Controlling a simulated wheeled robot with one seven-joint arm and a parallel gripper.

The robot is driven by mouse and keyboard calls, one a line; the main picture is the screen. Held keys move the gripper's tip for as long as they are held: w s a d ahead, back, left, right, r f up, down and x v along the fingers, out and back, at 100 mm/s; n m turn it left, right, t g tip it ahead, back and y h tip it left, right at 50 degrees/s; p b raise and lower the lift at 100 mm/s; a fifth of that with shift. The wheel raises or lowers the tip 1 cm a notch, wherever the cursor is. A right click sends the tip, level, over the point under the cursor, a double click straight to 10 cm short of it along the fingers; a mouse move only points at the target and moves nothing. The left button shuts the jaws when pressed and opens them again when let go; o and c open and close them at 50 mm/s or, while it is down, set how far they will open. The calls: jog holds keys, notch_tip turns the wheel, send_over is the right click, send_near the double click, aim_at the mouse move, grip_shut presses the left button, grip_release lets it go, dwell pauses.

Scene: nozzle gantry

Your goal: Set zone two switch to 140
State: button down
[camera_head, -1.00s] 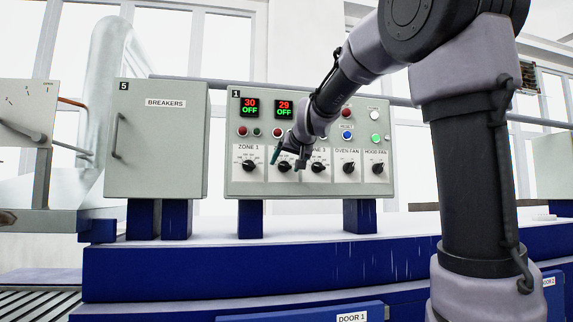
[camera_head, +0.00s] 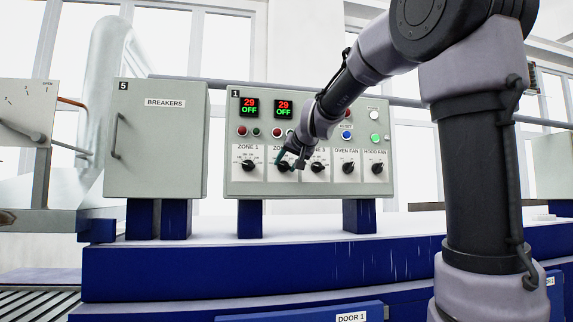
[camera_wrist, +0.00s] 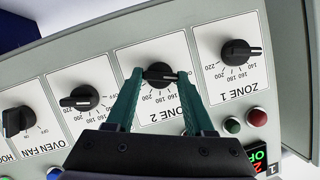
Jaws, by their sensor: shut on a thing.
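The zone two switch is a black rotary knob (camera_wrist: 160,73) on a white card marked ZONE 2, seen upside down in the wrist view. My gripper (camera_wrist: 159,76) is shut on this knob, with one green finger at each side of it. The knob's white pointer mark is at its right end in the wrist view, by the right finger. Numbers such as 200, 180 and 160 show along the dial; the fingers cover part of the scale. In the head view, my gripper (camera_head: 290,161) is at the panel and partly hides the ZONE 2 knob (camera_head: 284,168).
The control panel (camera_head: 230,185) also has a ZONE 1 knob (camera_wrist: 236,52) and a ZONE 3 knob (camera_wrist: 84,98) close on either side. Two displays (camera_head: 249,107) read 29 and OFF. Buttons sit above the knobs. A BREAKERS cabinet (camera_head: 160,140) stands to the left.

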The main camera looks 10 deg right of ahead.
jog(key=shift+d+f+m+y, duration=0.15)
jog(key=shift+m+y, duration=0.75)
jog(key=shift+m, duration=0.6)
jog(key=shift+t, duration=0.3)
jog(key=shift+c, duration=1.4)
grip_release()
jog(key=shift+s, duration=0.1)
jog(key=v, duration=1)
jog(key=shift+s+d, duration=0.2)
jog(key=shift+s, duration=0.15)
